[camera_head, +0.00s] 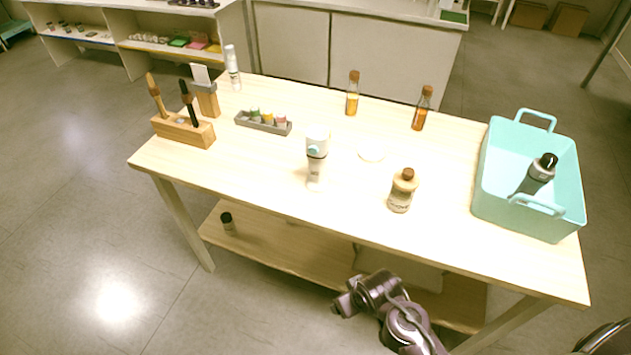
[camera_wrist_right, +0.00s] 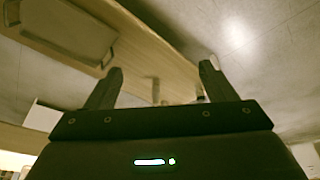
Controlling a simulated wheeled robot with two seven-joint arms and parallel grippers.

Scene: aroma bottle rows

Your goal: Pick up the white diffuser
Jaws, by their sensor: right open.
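The white diffuser (camera_head: 317,143), a pale upright device with a small blue spot, stands near the middle of the table's front edge. A pale, clear-looking lower part shows beneath its white top. My right gripper (camera_head: 346,302) is below and in front of the table edge, well apart from the diffuser. In the right wrist view the two fingers of this gripper (camera_wrist_right: 161,70) are spread with nothing between them. I cannot make out the diffuser in that view. My left gripper does not show.
The wooden table (camera_head: 245,180) has a lower shelf (camera_head: 270,256). A corked jar (camera_head: 401,191) and a white round disc (camera_head: 371,154) stand right of the diffuser. A grey tray of small jars (camera_head: 263,124) lies to its left. A teal basket (camera_head: 545,218) holding a dark-capped bottle is far right.

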